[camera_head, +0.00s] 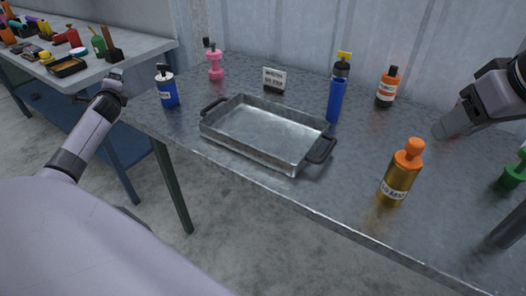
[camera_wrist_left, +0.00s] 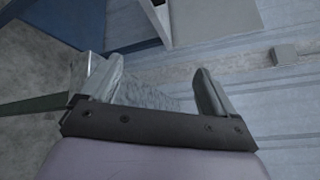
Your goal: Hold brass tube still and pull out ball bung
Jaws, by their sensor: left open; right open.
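The brass tube (camera_head: 397,186) stands upright near the table's front edge, right of the tray, with a pale label. An orange ball bung (camera_head: 410,151) sits in its top. My right gripper (camera_head: 441,130) is beyond and to the right of the tube, apart from it, open and empty. My left gripper (camera_head: 116,76) is far to the left, by the table's left end and away from the tube. In the left wrist view its two fingers (camera_wrist_left: 150,88) are spread with nothing held between them.
A metal tray (camera_head: 205,133) with dark handles lies mid-table. Around it stand a blue bottle (camera_head: 167,91), a pink one (camera_head: 215,68), a sign (camera_head: 273,79), a tall blue tube (camera_head: 336,98) and an orange bottle (camera_head: 386,90). A green item (camera_head: 515,172) is at right. A second table (camera_head: 140,50) holds clutter.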

